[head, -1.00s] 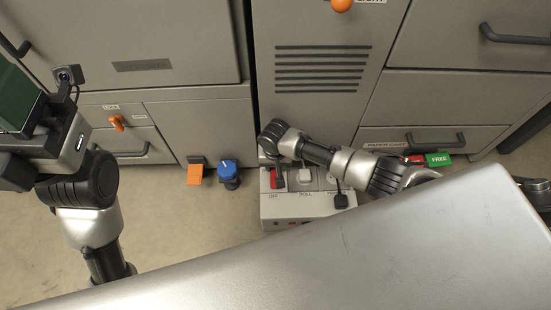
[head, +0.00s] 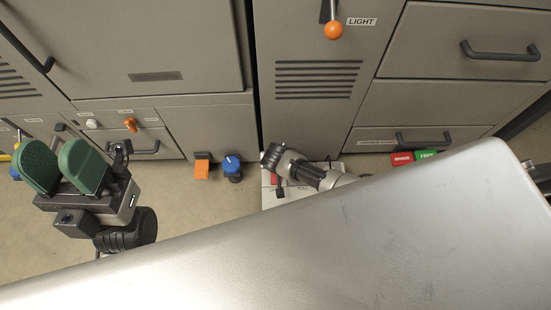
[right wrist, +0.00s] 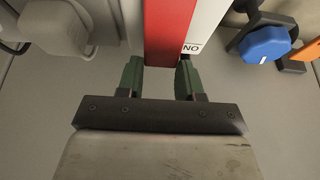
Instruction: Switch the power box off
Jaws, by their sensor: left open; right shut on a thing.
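The pale grey power box (head: 299,201) sits on the floor against the cabinets, largely covered by my right arm and my silver body. Its red switch (head: 273,180) shows only as a sliver beside my wrist. In the right wrist view the red switch (right wrist: 168,32) is large, beside a white strip with a label reading "NO" upside down. My right gripper (right wrist: 160,75) has its green fingers shut on the red switch; the exact contact is partly hidden. My left gripper (head: 62,166) is open and empty, raised at the left, away from the box.
An orange-knobbed lever (head: 333,30) labelled LIGHT is above. Cabinet fronts with handles close off the back.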

